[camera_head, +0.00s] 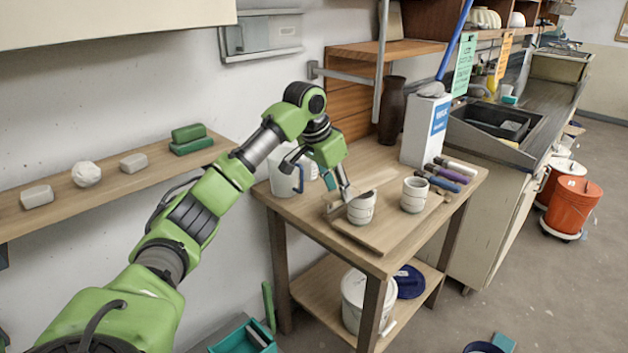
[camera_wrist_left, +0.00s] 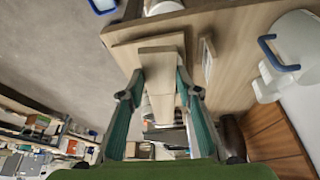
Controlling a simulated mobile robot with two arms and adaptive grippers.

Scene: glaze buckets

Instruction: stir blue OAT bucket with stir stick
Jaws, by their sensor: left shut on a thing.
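My left gripper (camera_head: 346,194) is low over the wooden work table, at a white ribbed cup. It is shut on a flat, pale wooden stir stick (camera_head: 376,183), which lies nearly level above the board. In the left wrist view the stick (camera_wrist_left: 161,72) is between the two fingers of the gripper (camera_wrist_left: 161,92). A dark blue bucket (camera_head: 483,347) is on the floor at the bottom edge of the head view, mostly cut off. No OAT label is readable on it. My right gripper does not show.
The ribbed cup (camera_head: 362,208) stands on a board (camera_head: 385,236), with a second cup (camera_head: 414,194) to its right. A pitcher with blue handle (camera_head: 285,174) and a white canister (camera_head: 425,130) stand behind. A white bucket (camera_head: 353,302) is on the lower shelf.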

